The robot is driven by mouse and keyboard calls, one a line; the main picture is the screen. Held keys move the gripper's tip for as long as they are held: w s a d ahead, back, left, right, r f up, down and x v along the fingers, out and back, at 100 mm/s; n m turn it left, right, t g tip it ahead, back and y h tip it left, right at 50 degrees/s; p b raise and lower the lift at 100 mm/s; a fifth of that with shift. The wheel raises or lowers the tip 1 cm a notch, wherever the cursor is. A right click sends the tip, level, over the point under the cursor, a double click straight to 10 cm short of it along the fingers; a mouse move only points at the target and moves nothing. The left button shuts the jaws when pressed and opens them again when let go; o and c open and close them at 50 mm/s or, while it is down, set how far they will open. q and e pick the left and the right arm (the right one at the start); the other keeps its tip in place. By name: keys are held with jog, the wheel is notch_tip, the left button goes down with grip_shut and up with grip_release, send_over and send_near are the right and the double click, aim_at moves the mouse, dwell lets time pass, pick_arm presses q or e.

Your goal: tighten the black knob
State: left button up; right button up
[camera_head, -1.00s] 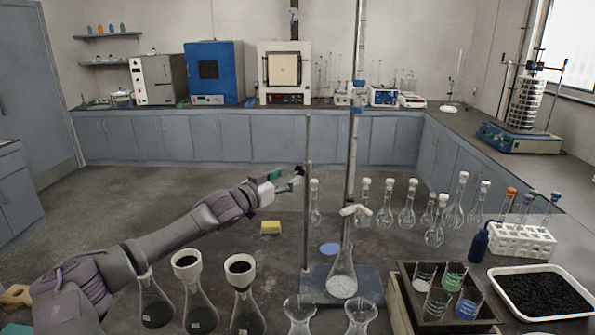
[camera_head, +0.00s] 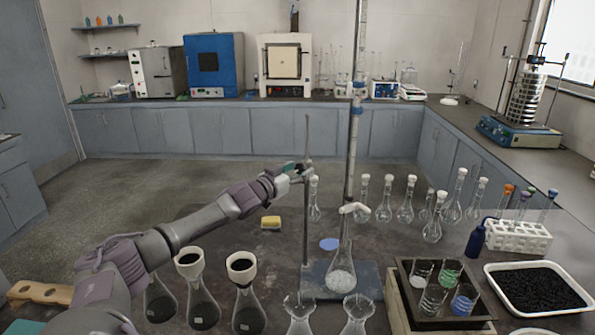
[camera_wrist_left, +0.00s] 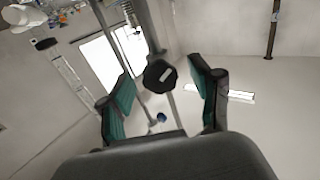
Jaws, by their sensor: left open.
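The black knob (camera_wrist_left: 160,76) shows end-on in the left wrist view, with a pale stripe on its face. It appears beside a metal rod. My left gripper (camera_wrist_left: 166,88) is open, with one green-padded finger on each side of the knob and visible gaps between. In the head view my left gripper (camera_head: 296,172) is at the upper part of a thin upright stand rod (camera_head: 306,220). The knob cannot be made out there. My right gripper is not in view.
Funnel-topped flasks (camera_head: 240,300) stand on the bench below my left arm. A flask (camera_head: 341,272) stands on the blue stand base (camera_head: 368,278). Several white-capped volumetric flasks (camera_head: 405,210) stand to the right. A yellow sponge (camera_head: 270,223) lies left of the rod.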

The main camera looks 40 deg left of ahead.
pick_arm(q)
jog(key=c, duration=1.2)
jog(key=shift+o, duration=0.2)
jog(key=shift+m, duration=0.4)
jog(key=m, duration=0.3)
jog(key=shift+m, duration=0.3)
jog(key=m, duration=0.4)
jog(key=shift+m, duration=0.3)
jog(key=m+b, duration=0.1)
jog(key=m, duration=0.4)
jog(key=shift+m, duration=2)
jog(key=shift+f, duration=0.1)
